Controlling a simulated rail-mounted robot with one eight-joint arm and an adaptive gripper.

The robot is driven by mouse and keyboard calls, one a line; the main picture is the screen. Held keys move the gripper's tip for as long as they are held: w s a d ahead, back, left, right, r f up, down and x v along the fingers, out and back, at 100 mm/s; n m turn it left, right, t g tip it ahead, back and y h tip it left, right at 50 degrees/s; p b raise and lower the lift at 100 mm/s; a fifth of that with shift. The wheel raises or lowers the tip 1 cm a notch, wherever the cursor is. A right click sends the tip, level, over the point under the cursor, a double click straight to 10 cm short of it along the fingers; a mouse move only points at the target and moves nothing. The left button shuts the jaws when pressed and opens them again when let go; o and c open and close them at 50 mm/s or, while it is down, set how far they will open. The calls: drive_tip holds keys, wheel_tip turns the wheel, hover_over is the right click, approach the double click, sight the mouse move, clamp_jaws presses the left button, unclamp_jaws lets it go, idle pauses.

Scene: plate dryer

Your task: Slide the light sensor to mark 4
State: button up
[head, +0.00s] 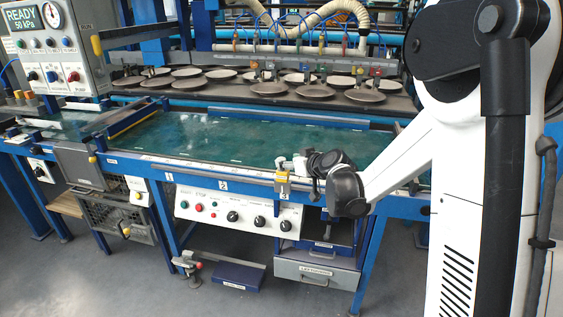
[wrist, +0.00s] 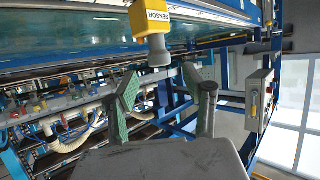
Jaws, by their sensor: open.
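The light sensor (head: 282,183) is a small yellow block on the front rail, right by the mark 3 label (head: 285,196). In the wrist view the yellow sensor (wrist: 150,17) shows its "SENSOR" label, with a grey rounded knob (wrist: 158,54) sticking out towards my gripper. My gripper (wrist: 163,88) is open, with its two green-grey fingers apart on either side below the knob; nothing is clasped. In the head view my gripper (head: 308,166) is beside the sensor, partly hidden by its own wrist. Mark 4 is not visible; my arm covers the rail to the right.
Labels 1 (head: 169,179) and 2 (head: 223,186) sit left along the rail (head: 200,174). The green belt (head: 230,138) behind is bare. A control panel (head: 238,210) and a drawer (head: 316,274) are below.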

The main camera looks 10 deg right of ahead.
sight(283, 176)
drive_tip(key=shift+x, duration=2.7)
clamp_jaws()
